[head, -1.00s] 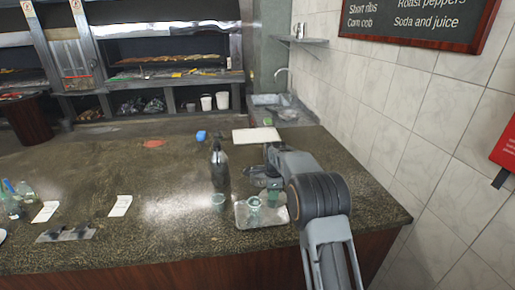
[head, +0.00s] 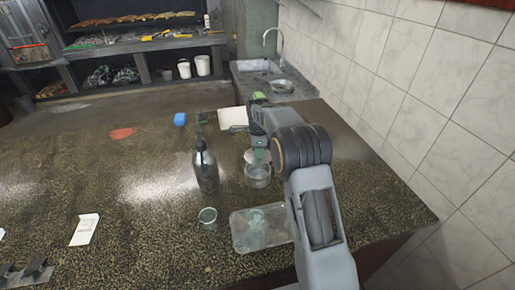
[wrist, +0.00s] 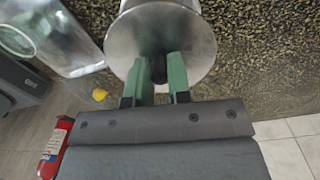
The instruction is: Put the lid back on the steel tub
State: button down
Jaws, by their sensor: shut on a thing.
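The steel tub (head: 258,177) stands on the counter, just beyond the clear tray and right of the dark bottle. My gripper (head: 259,146) is above it, with its green fingers shut on the dark knob of the round steel lid (wrist: 193,48). In the wrist view the gripper (wrist: 162,64) grips the knob near the middle of the lid. The arm and fingers partly cover this spot in the head view. I cannot tell whether the lid touches the tub.
A dark bottle (head: 205,168) stands close to the left of the tub. A small cup (head: 208,216) and a clear tray (head: 240,244) with glassware are nearer. A white board (head: 232,118) and a blue object (head: 179,119) lie farther back. A tiled wall rises at the right.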

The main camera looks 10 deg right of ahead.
jog(key=shift+s+a+f+b, duration=0.1)
jog(key=shift+f+b, duration=1.4)
jog(key=shift+f, duration=0.55)
jog(key=shift+f+b, duration=0.5)
jog(key=shift+f, duration=0.5)
jog(key=shift+f, duration=0.15)
dwell(0.5)
jog(key=shift+c, duration=2.4)
grip_release()
jog(key=shift+p, duration=0.3)
jog(key=shift+r+p, duration=2.35)
jog(key=shift+r, duration=1.2)
